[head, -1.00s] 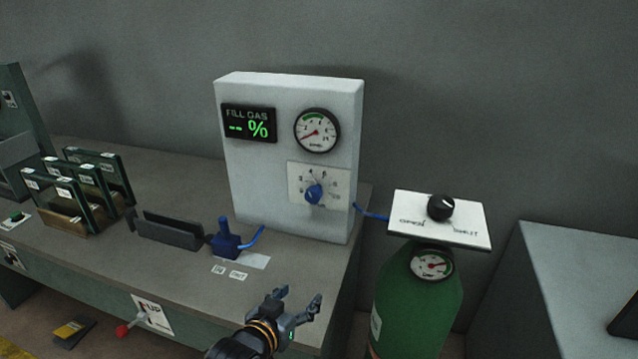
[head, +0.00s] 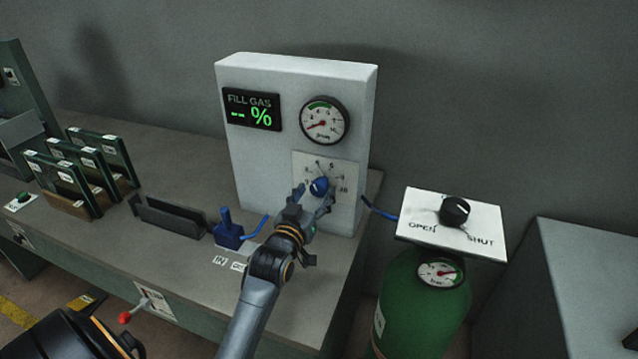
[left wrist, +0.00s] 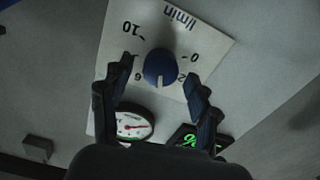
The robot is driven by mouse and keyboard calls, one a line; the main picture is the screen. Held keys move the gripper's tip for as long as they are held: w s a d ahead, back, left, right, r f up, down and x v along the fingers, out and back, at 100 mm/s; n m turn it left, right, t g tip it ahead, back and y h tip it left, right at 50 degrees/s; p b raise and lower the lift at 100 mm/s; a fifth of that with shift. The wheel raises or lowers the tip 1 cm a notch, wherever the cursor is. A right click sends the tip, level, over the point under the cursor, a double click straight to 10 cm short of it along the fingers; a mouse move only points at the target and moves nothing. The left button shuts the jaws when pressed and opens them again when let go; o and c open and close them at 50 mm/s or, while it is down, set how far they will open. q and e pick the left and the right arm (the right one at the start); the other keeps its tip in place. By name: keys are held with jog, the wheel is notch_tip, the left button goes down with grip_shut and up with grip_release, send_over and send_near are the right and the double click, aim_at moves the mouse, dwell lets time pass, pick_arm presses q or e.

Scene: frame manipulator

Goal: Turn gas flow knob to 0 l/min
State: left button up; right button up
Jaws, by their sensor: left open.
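The blue gas flow knob (head: 319,187) is on a white dial plate (head: 347,172) low on the front of the white fill gas box (head: 262,163). My left gripper (head: 314,199) is open in front of it, with one finger on each side. The left wrist view shows the knob (left wrist: 160,66) between the open fingertips, with gaps beside it; I cannot tell whether they touch. Its white mark points down in that inverted view, between the 6 and the 2. The 0 is right of the knob there, the 10 upper left. My right gripper is not in view.
A round gauge (head: 325,120) and a display (head: 252,109) are above the knob. A blue lever (head: 228,232) stands on the bench left of my arm. A green gas cylinder (head: 425,312) with a black knob (head: 454,211) on its plate stands to the right.

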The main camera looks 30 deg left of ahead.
pick_arm(q)
jog(key=shift+x, duration=1.1)
jog(key=shift+w+a, duration=0.1)
jog(key=shift+w, duration=0.25)
jog(key=shift+c, duration=0.2)
jog(key=c, duration=1.1)
jog(key=shift+c, duration=0.2)
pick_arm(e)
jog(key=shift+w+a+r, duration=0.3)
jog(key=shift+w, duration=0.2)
pick_arm(q)
jog(key=shift+p, duration=0.3)
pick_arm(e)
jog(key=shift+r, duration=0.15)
